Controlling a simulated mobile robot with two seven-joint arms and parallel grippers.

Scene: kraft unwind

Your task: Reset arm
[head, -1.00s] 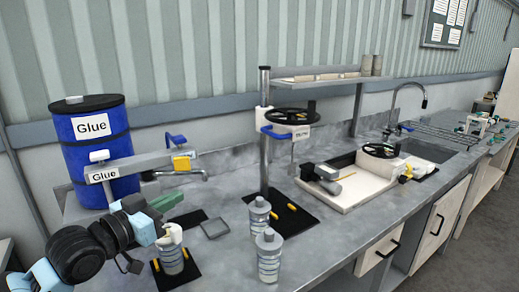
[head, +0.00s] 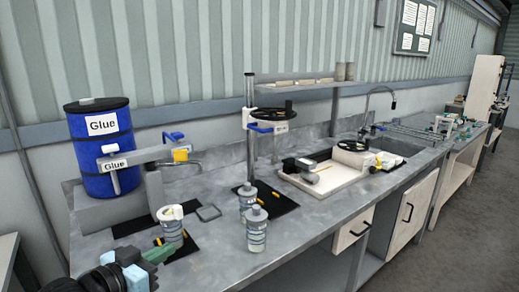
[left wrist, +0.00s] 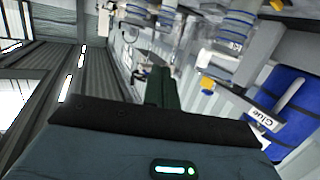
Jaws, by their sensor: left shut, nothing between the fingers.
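My left gripper (head: 150,262) is at the bottom left of the head view, at the bench's front edge. Its green fingers are shut and empty, and they also show in the left wrist view (left wrist: 158,88). The fingers look apart from the nearest jar (head: 172,228), which stands upright on a black mat (head: 185,250) just beyond them. My right gripper is in neither view.
A blue glue drum (head: 88,152) with a dispenser arm (head: 135,157) stands at the back left. Two more jars, a near one (head: 257,235) and a far one (head: 246,190), stand mid-bench. A white tray (head: 320,187) lies further right. Bare bench top (head: 215,265) lies in front.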

